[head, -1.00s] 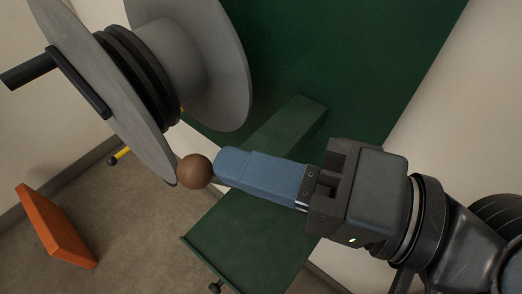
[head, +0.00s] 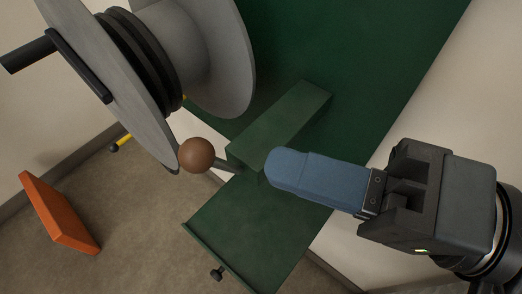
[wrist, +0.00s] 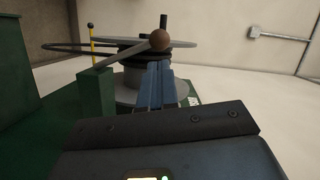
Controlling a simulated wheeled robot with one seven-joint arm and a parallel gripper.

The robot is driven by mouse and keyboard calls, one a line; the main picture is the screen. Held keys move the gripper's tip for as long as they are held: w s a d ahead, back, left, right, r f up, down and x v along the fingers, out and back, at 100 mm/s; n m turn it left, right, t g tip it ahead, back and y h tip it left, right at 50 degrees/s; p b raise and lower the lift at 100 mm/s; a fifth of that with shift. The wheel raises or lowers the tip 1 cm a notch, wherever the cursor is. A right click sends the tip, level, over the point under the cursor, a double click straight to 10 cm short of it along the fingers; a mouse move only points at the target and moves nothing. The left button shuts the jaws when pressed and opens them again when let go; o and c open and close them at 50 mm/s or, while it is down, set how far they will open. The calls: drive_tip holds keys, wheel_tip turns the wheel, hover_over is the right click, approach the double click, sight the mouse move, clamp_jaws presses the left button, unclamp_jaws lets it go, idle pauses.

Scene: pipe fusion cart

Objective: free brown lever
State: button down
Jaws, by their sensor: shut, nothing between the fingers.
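The brown lever ends in a round brown ball (head: 197,155) on a thin dark rod, beside the rim of the grey reel (head: 115,85). In the wrist view the rod runs from a green post (wrist: 95,95) up to the ball (wrist: 159,40), in front of the reel. My gripper (head: 274,165) has blue fingers, which are shut and empty. In the head view it is to the right of the ball, with a gap between. In the wrist view its fingertips (wrist: 160,66) appear just below the ball.
A green cart (head: 250,225) with a raised green block (head: 280,120) lies beneath and behind my gripper. An orange panel (head: 58,212) stands on the floor at left. A yellow lever (head: 124,142) shows behind the reel. Pale walls are around.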

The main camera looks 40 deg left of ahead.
drive_tip(key=v, duration=0.3)
drive_tip(key=shift+w+d, duration=0.1)
drive_tip(key=shift+d, duration=0.1)
idle(0.4)
